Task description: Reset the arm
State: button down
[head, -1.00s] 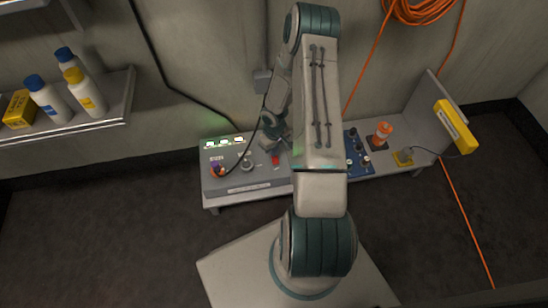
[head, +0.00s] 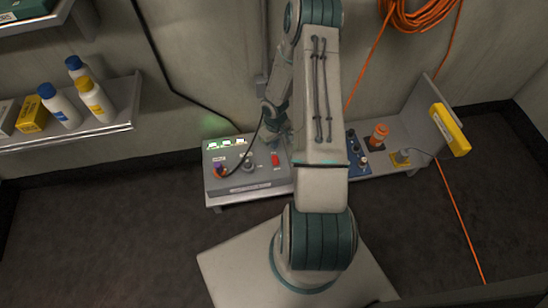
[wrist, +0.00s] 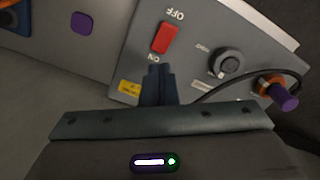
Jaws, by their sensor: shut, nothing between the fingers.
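My gripper (wrist: 157,82) is shut and empty. In the wrist view its dark fingertips are together beside the ON end of a red switch (wrist: 166,38) on the grey control box; I cannot tell whether they touch the box. In the head view my arm reaches down to the back of the control box (head: 240,187), and the fingertips are hard to make out. The red switch (head: 275,159) shows just below the wrist. I cannot tell which way it is set.
The box also carries a dark knob (wrist: 227,62), an orange and purple plug (wrist: 280,92) with a black cable, and lit indicators (head: 226,144). A blue panel (head: 356,153) and orange cylinder (head: 379,135) stand right. A shelf (head: 80,138) with bottles is left.

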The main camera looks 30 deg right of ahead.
jog(key=s+a+r+m+t+h+p, duration=0.15)
jog(key=r+p, duration=0.55)
jog(key=r, duration=1.3)
jog(key=s+a+r+g+h+p, duration=0.15)
jog(key=r+p, duration=0.65)
jog(key=r, duration=1.3)
jog(key=s+a+r+t+y+p, duration=0.1)
jog(key=s+a+r+p, duration=0.2)
jog(key=r, duration=0.6)
jog(key=s+a+r+m+t+y+p, duration=0.1)
jog(key=s+a+r+p, duration=0.3)
jog(key=r, duration=0.6)
jog(key=s+a+r+y+p, duration=0.1)
jog(key=s+a+r+p, duration=0.3)
jog(key=s+r+p, duration=0.3)
notch_tip(320, 180, up, 4)
jog(key=shift+s+f+t, duration=0.25)
jog(key=shift+s+t, duration=0.15)
jog(key=shift+s, duration=0.4)
jog(key=shift+m, duration=0.25)
